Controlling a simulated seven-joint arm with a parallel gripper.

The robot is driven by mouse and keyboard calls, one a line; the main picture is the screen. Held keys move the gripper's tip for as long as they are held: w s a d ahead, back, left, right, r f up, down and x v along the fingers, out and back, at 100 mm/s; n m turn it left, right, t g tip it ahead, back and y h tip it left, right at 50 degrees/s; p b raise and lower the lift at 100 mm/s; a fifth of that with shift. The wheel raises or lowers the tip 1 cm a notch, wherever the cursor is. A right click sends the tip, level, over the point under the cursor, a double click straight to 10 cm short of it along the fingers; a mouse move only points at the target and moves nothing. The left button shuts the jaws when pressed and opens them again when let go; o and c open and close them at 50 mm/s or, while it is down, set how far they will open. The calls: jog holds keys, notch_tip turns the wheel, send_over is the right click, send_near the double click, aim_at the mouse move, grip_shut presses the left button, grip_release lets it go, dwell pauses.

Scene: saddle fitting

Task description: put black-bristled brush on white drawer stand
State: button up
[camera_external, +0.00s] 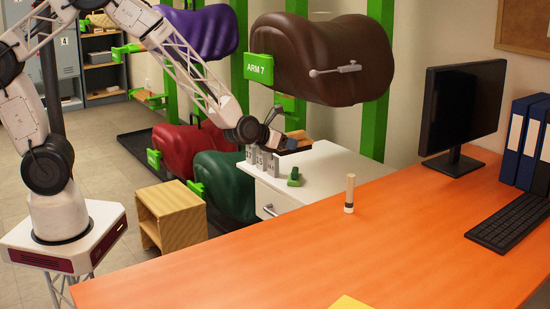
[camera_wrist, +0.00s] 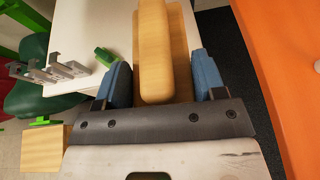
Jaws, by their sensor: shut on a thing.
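My gripper (camera_external: 272,135) is over the back left of the white drawer stand (camera_external: 335,170). In the wrist view its blue fingers (camera_wrist: 160,85) are shut on the wooden brush (camera_wrist: 153,45), which lies lengthwise between them. The brush also shows partly in the external view (camera_external: 298,140), brown on top and dark beneath. In the wrist view, the white stand top (camera_wrist: 90,25) lies under and left of the brush. I cannot tell whether the brush touches it.
Grey metal brackets (camera_external: 262,160) and a small green piece (camera_external: 294,178) stand on the drawer stand. The orange desk (camera_external: 300,245) is in front, with a pale cylinder (camera_external: 349,193) on it. A brown saddle (camera_external: 325,60) hangs behind. The stand's right-hand top is clear.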

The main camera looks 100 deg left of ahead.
jog(key=s+a, duration=0.5)
jog(key=a, duration=0.4)
notch_tip(320, 180, down, 20)
jog(key=shift+w+n+g+y, duration=0.2)
jog(key=shift+n+g+y, duration=0.1)
jog(key=shift+n+y, duration=0.1)
jog(key=shift+a, duration=0.1)
send_over(312, 197)
jog(key=shift+s+f, duration=0.35)
jog(key=shift+f, duration=0.35)
dwell(0.5)
jog(key=shift+w+a+f, duration=0.1)
jog(key=shift+w+a, duration=0.1)
jog(key=shift+w, duration=0.15)
jog(key=shift+f, duration=1.7)
jog(key=shift+f, duration=0.15)
